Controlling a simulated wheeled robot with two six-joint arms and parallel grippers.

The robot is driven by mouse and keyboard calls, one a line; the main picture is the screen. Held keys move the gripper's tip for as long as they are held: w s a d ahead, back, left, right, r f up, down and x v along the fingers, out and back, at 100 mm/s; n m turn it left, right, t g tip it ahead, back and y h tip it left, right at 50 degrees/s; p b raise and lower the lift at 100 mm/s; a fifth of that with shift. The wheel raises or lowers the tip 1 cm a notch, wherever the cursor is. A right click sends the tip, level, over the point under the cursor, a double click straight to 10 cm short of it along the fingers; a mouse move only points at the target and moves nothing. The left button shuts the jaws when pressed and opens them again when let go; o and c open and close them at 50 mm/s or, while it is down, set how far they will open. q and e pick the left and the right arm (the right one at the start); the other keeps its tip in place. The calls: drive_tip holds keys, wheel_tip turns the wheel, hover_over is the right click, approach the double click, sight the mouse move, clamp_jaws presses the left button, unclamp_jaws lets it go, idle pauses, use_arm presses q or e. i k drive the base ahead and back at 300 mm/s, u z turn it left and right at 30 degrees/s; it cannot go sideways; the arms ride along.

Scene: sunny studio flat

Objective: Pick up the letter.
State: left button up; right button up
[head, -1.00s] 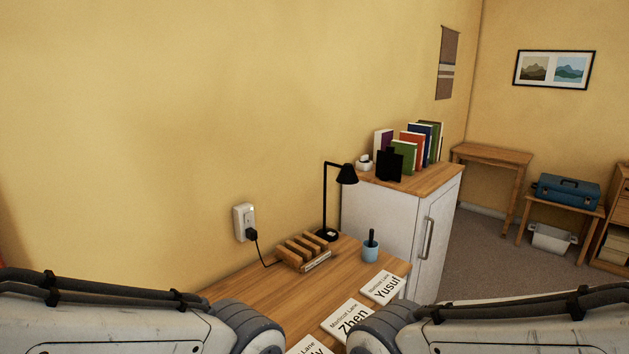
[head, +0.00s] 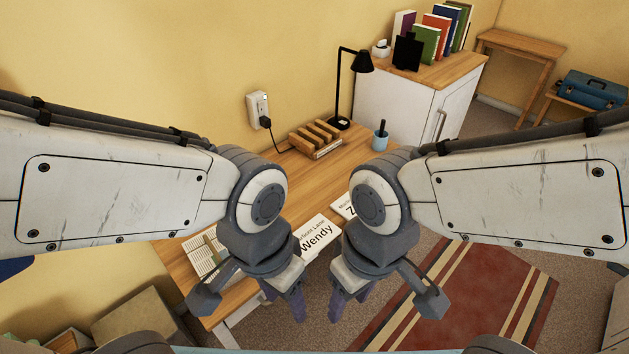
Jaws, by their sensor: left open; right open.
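A white card or envelope printed "Wendy" (head: 317,238) lies flat on the wooden desk, partly hidden by my grippers. A second white one, showing only a "Z" (head: 346,206), lies behind it, mostly hidden by my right arm. A slatted wooden rack (head: 315,139) stands at the back of the desk, with something pale at its front edge. I cannot tell which of these is the letter. My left gripper (head: 284,298) is open and empty, pointing down by the desk's front edge. My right gripper (head: 351,298) is open and empty just to its right.
The desk (head: 179,264) also bears a printed sheet or open book (head: 205,258) at left, a black lamp (head: 341,90) and a blue cup (head: 379,140). A white cabinet (head: 400,105) stands behind right. A striped red rug (head: 462,300) covers the floor at right.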

sight(317, 232)
drive_tip(key=z, duration=1.15)
drive_tip(key=k, duration=0.7)
drive_tip(key=u, duration=0.9)
drive_tip(key=i, duration=0.5)
drive_tip(key=z, duration=0.05)
